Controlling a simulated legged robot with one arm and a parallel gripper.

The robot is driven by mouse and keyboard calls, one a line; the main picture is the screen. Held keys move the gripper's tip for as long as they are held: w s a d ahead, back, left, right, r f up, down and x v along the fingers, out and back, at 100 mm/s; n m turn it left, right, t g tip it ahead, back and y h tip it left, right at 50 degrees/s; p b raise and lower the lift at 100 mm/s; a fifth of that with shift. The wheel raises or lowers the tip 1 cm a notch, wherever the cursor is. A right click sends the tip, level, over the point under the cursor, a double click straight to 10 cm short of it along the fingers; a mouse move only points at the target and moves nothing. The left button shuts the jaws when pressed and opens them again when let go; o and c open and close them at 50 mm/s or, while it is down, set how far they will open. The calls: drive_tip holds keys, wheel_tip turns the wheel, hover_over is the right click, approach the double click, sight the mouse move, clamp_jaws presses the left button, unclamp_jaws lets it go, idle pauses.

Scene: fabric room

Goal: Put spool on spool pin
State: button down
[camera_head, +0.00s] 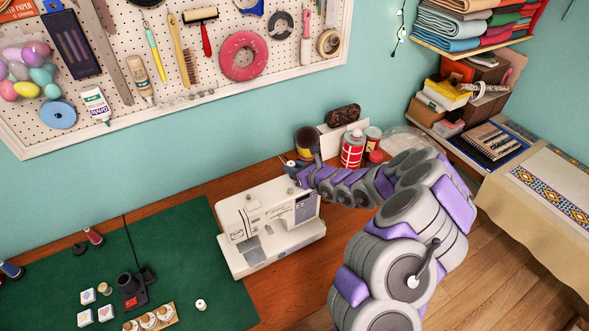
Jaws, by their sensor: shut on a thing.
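A white sewing machine (268,226) stands on the wooden table beside the green mat. My arm reaches in from the right, and my gripper (298,173) is at the back top of the machine, by its right end. The gripper is shut on a small, dark bluish spool (290,167). The spool is tiny here and partly hidden by the gripper. The spool pin cannot be made out clearly, and I cannot tell whether the spool touches it.
Several cans, including a red one (352,149), stand behind my arm near the wall. The green mat (190,245) holds spools (94,236), stamps and a white spool-like piece (201,304). A pegboard (190,60) with tools hangs above. Wood shows bare before the machine.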

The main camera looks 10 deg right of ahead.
drive_tip(key=shift+r+p, duration=0.45)
drive_tip(key=shift+r, duration=1.25)
